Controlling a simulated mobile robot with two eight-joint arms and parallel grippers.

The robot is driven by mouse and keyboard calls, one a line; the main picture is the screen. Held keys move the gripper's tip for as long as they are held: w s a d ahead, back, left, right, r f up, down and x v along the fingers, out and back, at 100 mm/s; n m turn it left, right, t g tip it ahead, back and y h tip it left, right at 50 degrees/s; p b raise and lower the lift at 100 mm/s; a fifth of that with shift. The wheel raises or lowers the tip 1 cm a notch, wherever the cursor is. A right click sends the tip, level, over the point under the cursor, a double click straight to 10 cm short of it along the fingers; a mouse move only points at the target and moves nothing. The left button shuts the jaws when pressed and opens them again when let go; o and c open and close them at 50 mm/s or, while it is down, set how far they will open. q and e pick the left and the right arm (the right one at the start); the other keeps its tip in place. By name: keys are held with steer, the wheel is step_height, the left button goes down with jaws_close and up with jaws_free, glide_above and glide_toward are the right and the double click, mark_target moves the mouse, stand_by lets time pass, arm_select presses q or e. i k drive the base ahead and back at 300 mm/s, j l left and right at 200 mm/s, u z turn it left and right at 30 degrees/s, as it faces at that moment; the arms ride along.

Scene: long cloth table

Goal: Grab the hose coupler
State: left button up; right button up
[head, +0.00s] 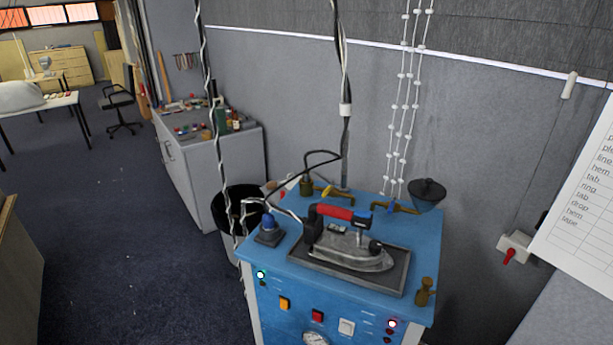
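Small brass fittings stand on the blue cabinet (420,235); I cannot tell for certain which is the hose coupler. One upright brass fitting (425,291) is at the cabinet's front right corner, beside the dark iron tray. Another brass fitting (306,186) is at the back left, near a dark curved hose. Brass valves with a yellow handle (332,192) and a blue handle (379,206) lie along the back edge. Neither of my grippers is in view.
A steam iron (350,248) with a red handle rests on a dark tray (395,283) in the middle of the cabinet top. A blue-topped knob (268,230) and a dark funnel-shaped cup (428,192) stand nearby. Cables hang overhead. A black bin (232,208) is left; open floor lies beyond.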

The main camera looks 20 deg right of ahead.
mark_target(306, 175)
steer(key=i+j+z, duration=0.3)
steer(key=j, duration=0.35)
steer(key=i+j+z, duration=0.1)
steer(key=i+j, duration=0.2)
